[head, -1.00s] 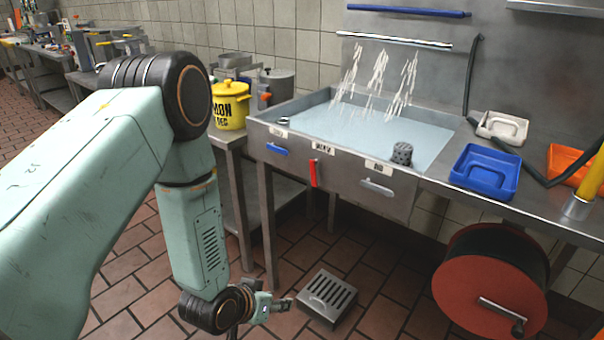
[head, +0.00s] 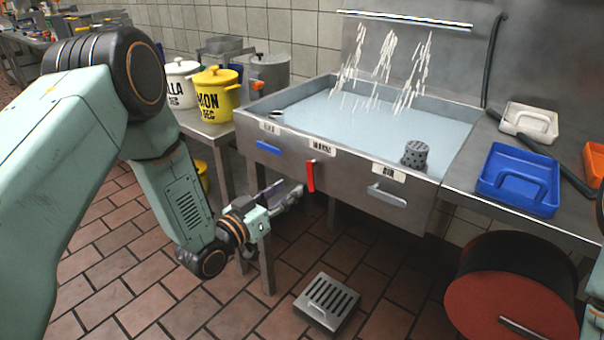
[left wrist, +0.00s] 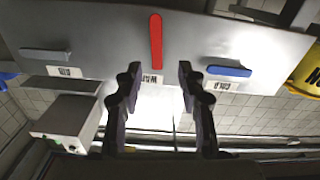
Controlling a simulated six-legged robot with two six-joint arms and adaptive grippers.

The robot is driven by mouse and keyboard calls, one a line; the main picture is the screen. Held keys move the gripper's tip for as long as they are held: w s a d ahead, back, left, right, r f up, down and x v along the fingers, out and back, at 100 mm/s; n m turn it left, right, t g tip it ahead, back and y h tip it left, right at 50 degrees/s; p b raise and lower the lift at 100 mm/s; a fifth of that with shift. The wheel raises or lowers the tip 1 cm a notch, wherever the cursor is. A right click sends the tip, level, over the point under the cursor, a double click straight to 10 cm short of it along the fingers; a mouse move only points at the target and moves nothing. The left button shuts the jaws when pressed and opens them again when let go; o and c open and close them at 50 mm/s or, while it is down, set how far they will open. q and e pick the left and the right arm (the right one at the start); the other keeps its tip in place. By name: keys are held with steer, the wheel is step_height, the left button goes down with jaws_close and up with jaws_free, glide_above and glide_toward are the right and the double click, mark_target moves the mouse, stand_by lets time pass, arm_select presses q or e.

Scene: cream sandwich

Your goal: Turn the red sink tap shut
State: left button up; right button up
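The red tap lever (head: 310,175) hangs straight down on the front of the steel sink (head: 350,176), between a blue lever (head: 268,147) and a grey lever (head: 387,196). My left gripper (head: 298,190) is just left of the red lever in the head view, apart from it as far as I can tell. In the left wrist view, which looks upside down, the left gripper (left wrist: 159,70) has its two dark fingers spread and empty. The red lever (left wrist: 156,41) shows beyond the gap between the fingertips. My right gripper is out of view.
White water streams (head: 380,67) fall into the filled basin. A perforated grey cup (head: 415,154) stands at its front right. A floor drain (head: 327,301) and a red hose reel (head: 510,300) are below. A yellow pot (head: 217,97) and blue tray (head: 518,180) flank the sink.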

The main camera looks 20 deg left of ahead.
mark_target(309, 175)
arm_select(q)
steer(key=b+x, duration=0.1)
steer(key=x, duration=0.4)
steer(key=shift+w+d+f+b, duration=0.1)
steer(key=shift+w+d+b, duration=0.05)
steer(key=shift+d+b, duration=0.3)
steer(key=shift+w, duration=0.35)
steer(key=shift+w+d, duration=0.15)
steer(key=shift+w, duration=0.35)
steer(key=shift+s, duration=0.1)
steer(key=shift+c, duration=1.4)
jaws_close()
